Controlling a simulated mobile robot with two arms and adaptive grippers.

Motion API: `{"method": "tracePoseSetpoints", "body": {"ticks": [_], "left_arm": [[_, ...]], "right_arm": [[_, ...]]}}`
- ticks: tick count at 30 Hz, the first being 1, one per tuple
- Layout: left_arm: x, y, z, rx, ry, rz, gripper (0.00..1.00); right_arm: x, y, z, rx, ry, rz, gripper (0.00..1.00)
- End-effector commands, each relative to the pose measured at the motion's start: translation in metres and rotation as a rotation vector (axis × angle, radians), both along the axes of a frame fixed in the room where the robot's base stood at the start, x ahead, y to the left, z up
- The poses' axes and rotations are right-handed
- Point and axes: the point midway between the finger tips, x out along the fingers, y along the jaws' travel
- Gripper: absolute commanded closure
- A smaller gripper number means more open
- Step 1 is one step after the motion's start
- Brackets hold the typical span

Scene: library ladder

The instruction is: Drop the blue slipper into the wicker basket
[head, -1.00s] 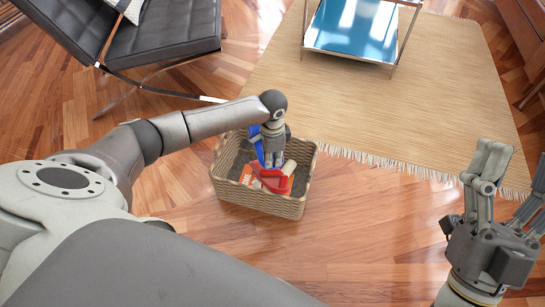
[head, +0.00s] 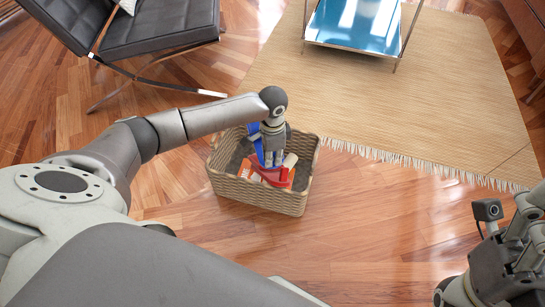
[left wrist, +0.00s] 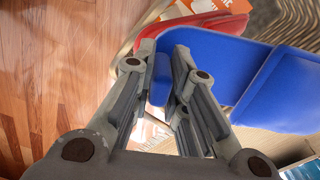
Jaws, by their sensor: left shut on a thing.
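The wicker basket (head: 258,197) stands on the wooden floor, in the middle of the head view. My left gripper (head: 272,155) points down over its open top and is shut on the blue slipper (head: 255,143). In the left wrist view, the blue slipper (left wrist: 222,62) has one edge between the fingers of my left gripper (left wrist: 160,75), and its broad part extends to the right. Its lower end is partly hidden by the gripper in the head view; I cannot tell whether it touches the contents. My right gripper (head: 515,235) is at the lower right edge, partly cut off.
The basket holds a red item (head: 278,178), an orange-and-white item (head: 247,169) and a beige item (head: 290,161). A woven rug (head: 430,110) and a blue-topped table (head: 355,28) lie beyond. A black chair (head: 150,40) stands at the upper left. Floor right of the basket is clear.

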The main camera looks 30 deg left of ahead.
Motion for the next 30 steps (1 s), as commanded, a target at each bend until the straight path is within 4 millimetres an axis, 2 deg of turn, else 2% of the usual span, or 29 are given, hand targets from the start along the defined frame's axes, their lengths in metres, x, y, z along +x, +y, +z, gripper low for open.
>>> {"method": "tracePoseSetpoints", "body": {"ticks": [10, 11, 16, 26, 30], "left_arm": [[0.000, 0.000, -0.001, 0.000, -0.001, 0.000, 1.00], [0.000, 0.000, -0.001, 0.000, -0.001, 0.000, 0.83], [0.000, 0.000, -0.001, 0.000, -0.001, 0.000, 0.62], [0.000, 0.000, 0.000, 0.000, 0.000, -0.001, 0.61], [0.001, 0.000, 0.014, -0.001, -0.003, -0.001, 0.61]], "right_arm": [[0.001, 0.000, 0.000, -0.001, -0.004, -0.001, 0.38], [0.001, 0.000, 0.000, -0.001, -0.004, -0.001, 0.38], [0.001, 0.000, 0.000, -0.001, -0.004, -0.001, 0.38], [0.001, 0.000, 0.000, -0.001, -0.004, -0.001, 0.38], [0.001, 0.000, 0.000, -0.001, -0.004, -0.001, 0.38]]}}
